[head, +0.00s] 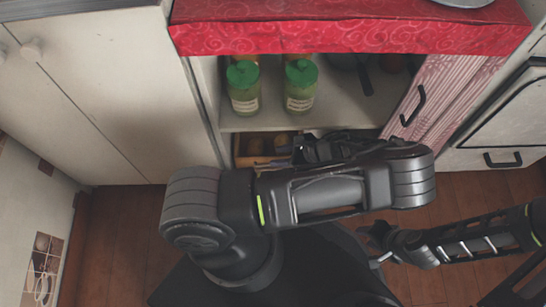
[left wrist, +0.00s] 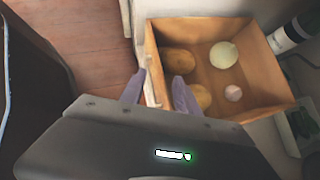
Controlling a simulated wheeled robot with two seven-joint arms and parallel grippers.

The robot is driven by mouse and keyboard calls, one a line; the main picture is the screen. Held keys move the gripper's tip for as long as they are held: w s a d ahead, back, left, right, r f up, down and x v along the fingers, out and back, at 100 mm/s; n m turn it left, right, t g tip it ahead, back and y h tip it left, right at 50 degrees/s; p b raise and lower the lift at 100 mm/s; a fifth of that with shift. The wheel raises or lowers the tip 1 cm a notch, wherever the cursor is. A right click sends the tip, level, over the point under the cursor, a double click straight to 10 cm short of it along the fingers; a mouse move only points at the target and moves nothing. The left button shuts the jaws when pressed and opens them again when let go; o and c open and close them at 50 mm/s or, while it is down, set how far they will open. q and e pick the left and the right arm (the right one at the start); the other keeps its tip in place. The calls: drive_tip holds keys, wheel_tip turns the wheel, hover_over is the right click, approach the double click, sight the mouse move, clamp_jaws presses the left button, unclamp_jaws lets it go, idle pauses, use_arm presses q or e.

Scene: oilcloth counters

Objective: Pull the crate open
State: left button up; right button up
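The wooden crate (left wrist: 265,90) holds potatoes (left wrist: 180,61), a pale onion (left wrist: 223,55) and a small pinkish-white bulb (left wrist: 233,93). In the head view the crate (head: 237,150) shows low in the open cupboard, partly hidden by my left arm. My left gripper (left wrist: 160,88) is open at the crate's front wall, one finger outside it and one on the inner side; I cannot tell whether they touch it. In the head view my left gripper (head: 310,150) is by the crate's right part. My right gripper (head: 378,240) is low at the right, away from the crate, its fingers unclear.
Two green-capped jars (head: 243,87) (head: 299,84) stand on the shelf (head: 275,120) above the crate. A red cloth (head: 350,38) covers the counter. A red-patterned door (head: 435,95) with a black handle stands at the right. Wooden floor (head: 125,230) is free at the left.

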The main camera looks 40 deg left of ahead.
sight(270, 157)
use_arm(q)
drive_tip(key=x, duration=0.3)
drive_tip(key=shift+a+f+b, duration=0.2)
drive_tip(key=shift+f+b, duration=0.05)
drive_tip(key=shift+b, duration=0.15)
drive_tip(key=shift+c, duration=0.2)
clamp_jaws()
idle(0.9)
